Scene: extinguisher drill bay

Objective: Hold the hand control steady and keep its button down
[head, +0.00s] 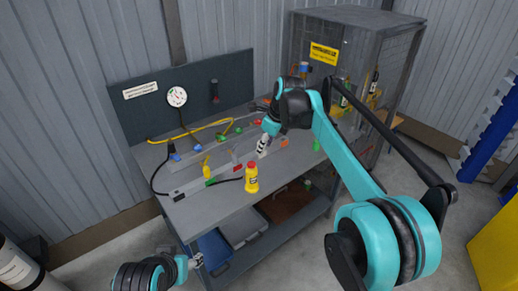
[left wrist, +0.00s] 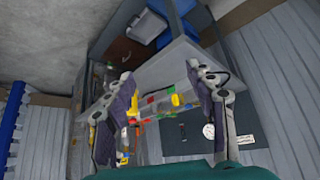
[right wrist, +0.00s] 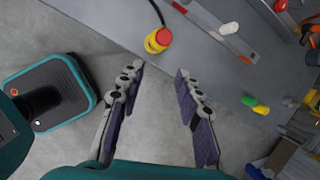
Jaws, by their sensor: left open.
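The hand control is a small yellow body (head: 251,180) with a red button on top, standing upright near the bench's front edge. A black cable runs from it to the left. My right gripper (head: 263,146) is open and empty, apart from the control (right wrist: 157,74). My left gripper (head: 196,261) is open and empty, low in front of the bench, its fingers spread in its own view (left wrist: 161,75). Nothing visibly presses the button.
The grey bench (head: 225,207) carries rails, a yellow hose (head: 190,133) and several small coloured parts. A dark panel with a round gauge (head: 176,96) stands behind. A mesh cabinet (head: 345,45) is at the back right. Blue and grey bins (head: 243,228) sit below the benchtop.

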